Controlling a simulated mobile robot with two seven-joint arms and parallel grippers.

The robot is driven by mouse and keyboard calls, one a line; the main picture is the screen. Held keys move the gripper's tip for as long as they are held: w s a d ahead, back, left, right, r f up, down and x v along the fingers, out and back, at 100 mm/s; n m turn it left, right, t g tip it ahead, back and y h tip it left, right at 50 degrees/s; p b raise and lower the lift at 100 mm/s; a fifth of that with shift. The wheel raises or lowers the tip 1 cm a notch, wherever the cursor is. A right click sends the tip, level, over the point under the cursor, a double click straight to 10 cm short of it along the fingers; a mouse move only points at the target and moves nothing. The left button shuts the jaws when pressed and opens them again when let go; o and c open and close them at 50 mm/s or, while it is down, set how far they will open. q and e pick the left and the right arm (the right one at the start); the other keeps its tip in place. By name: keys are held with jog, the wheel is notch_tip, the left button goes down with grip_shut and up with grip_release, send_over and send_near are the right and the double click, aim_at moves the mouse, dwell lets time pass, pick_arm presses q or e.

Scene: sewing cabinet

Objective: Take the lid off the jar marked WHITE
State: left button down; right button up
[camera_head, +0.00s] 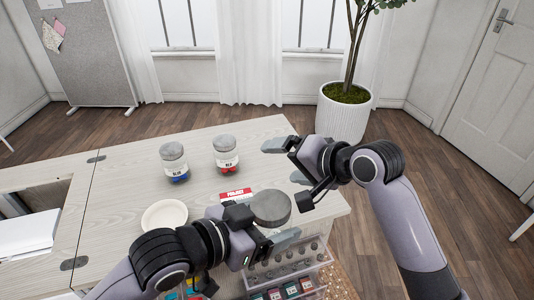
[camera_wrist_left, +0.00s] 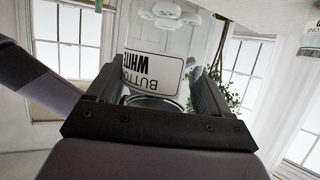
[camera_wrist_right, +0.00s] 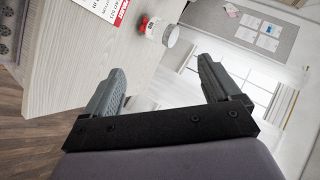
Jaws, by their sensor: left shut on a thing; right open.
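The WHITE jar shows in the left wrist view, with its label (camera_wrist_left: 150,72) and white buttons visible through the glass. In the head view its round grey lid (camera_head: 271,207) is on top, and the glass below is mostly hidden. My left gripper (camera_head: 266,230) is shut on this jar near the table's front right edge; its fingers flank the jar in the left wrist view. My right gripper (camera_head: 284,162) is open and empty, behind and slightly right of the lid, apart from it. Its spread fingers also show in the right wrist view (camera_wrist_right: 160,90).
A BLUE jar (camera_head: 174,162) and a RED jar (camera_head: 226,154) stand lidded at the back of the table. A white bowl (camera_head: 164,216) and a red-and-white packet (camera_head: 236,195) lie nearer. A clear drawer unit (camera_head: 288,268) is at the front. The table (camera_head: 125,178) is bare at back left.

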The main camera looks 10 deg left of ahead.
jog(key=s+a+r+g, duration=0.2)
jog(key=a+r, duration=0.2)
jog(key=r, duration=0.2)
notch_tip(320, 180, up, 5)
jog(key=m+g+h, duration=0.4)
jog(key=h, duration=0.4)
send_over(267, 203)
jog(key=a, duration=0.1)
jog(key=shift+w+a+f, duration=0.1)
jog(key=shift+w+a, duration=0.05)
jog(key=shift+w, duration=0.15)
jog(key=shift+s+d+r+m+g+h, duration=0.2)
jog(key=shift+s+d+m+g+h, duration=0.1)
jog(key=shift+d+m+h, duration=0.3)
jog(key=shift+f, duration=0.5)
notch_tip(267, 203, down, 7)
